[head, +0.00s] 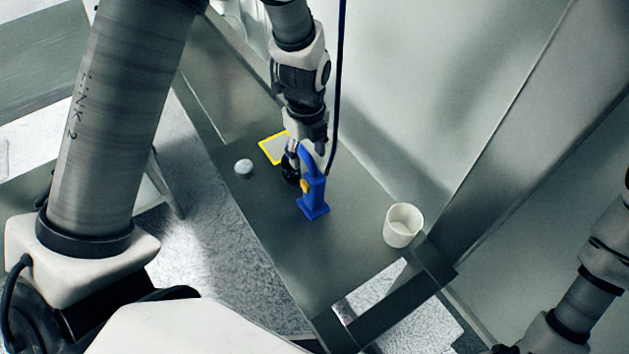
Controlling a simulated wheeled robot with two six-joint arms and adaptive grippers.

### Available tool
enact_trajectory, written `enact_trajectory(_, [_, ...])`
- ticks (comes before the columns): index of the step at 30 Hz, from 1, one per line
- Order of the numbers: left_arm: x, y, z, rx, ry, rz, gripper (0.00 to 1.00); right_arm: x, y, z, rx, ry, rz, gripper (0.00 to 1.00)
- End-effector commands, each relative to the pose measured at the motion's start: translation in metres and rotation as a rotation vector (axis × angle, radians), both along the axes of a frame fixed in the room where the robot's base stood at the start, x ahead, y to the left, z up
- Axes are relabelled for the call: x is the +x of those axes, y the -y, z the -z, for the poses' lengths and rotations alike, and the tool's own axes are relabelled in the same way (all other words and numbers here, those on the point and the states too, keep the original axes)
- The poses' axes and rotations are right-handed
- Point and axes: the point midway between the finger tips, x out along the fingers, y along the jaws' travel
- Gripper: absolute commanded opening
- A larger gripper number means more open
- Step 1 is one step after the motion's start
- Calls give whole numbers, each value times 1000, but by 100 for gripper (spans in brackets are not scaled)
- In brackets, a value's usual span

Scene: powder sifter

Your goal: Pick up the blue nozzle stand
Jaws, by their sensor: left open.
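The blue nozzle stand (314,198) stands upright on the grey metal table, with a yellow part on its left side. A dark blue hose runs up from near its top. My left gripper (296,163) reaches down from above and is open at the upper part of the stand. One dark finger shows just left of the stand; the other is hard to make out, so I cannot tell whether the fingers touch it. Only links of my right arm show at the lower right; its gripper is out of view.
A white cup (402,226) stands on the table to the right, near a frame post. A yellow-edged flat piece (274,148) and a small white round object (243,167) lie to the left. Bare table (300,258) lies in front of the stand.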

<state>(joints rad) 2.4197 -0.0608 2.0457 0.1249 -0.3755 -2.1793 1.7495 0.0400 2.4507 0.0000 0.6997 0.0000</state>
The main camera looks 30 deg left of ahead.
Motion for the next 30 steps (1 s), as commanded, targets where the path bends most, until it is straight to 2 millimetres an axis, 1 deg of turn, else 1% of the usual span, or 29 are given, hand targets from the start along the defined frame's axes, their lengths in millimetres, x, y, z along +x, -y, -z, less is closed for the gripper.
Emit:
enact_trajectory(3, [0,0,23,0,-4,-2,52,0,0,-5,0,1,0,71])
enact_trajectory(6, [0,0,37,0,-4,-2,52,1,0,-4,0,1,0,71])
enact_trajectory(9, [1,0,41,0,0,-2,52,1,0,-4,0,2,0,71])
enact_trajectory(13, [1,0,41,0,0,-2,52,1,0,-4,0,1,0,71])
enact_trajectory(14, [1,0,41,0,0,-3,45,0,0,-4,0,1,0,71])
enact_trajectory(15, [1,0,41,0,0,-3,31,0,0,-4,0,1,0,71])
enact_trajectory(18, [1,0,41,0,0,-3,0,1,0,-4,0,1,0,71])
enact_trajectory(30, [1,0,40,0,0,-3,0,1,0,-6,0,2,0,71])
